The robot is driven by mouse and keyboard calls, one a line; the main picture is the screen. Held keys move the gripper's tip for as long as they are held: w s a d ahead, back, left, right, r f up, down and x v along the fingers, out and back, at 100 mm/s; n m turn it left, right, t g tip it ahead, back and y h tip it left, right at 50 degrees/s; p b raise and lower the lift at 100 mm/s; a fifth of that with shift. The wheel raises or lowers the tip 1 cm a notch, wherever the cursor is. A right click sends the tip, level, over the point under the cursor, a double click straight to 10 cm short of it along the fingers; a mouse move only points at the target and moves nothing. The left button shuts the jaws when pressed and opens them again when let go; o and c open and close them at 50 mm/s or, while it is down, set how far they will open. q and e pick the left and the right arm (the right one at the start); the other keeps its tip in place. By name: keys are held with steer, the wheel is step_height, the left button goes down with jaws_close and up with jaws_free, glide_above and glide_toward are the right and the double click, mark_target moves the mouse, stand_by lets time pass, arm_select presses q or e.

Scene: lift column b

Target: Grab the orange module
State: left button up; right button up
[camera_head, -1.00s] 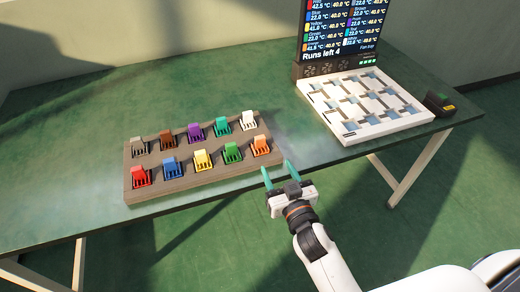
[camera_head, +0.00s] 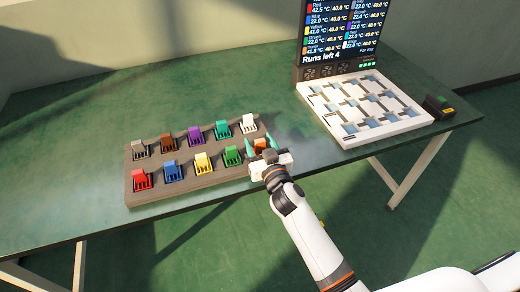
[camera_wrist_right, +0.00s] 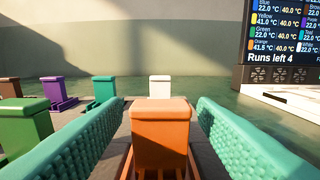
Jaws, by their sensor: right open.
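The orange module (camera_head: 260,143) sits in the front right slot of the wooden rack (camera_head: 190,192). In the right wrist view the orange module (camera_wrist_right: 160,135) stands upright between the two teal fingers. My right gripper (camera_head: 261,147) is open, with one finger on each side of the module. In the right wrist view a gap shows between the module and each finger of the gripper (camera_wrist_right: 160,130). In the head view the gripper hides the module's lower part. My left gripper is not in view.
A green module (camera_head: 233,156) stands just left of the orange one, and a white module (camera_head: 248,123) stands behind it. Several other coloured modules fill the rack. A white slotted tray (camera_head: 365,106) and a display screen (camera_head: 345,30) stand at the back right.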

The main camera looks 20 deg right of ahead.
jaws_close()
stand_by(0.3)
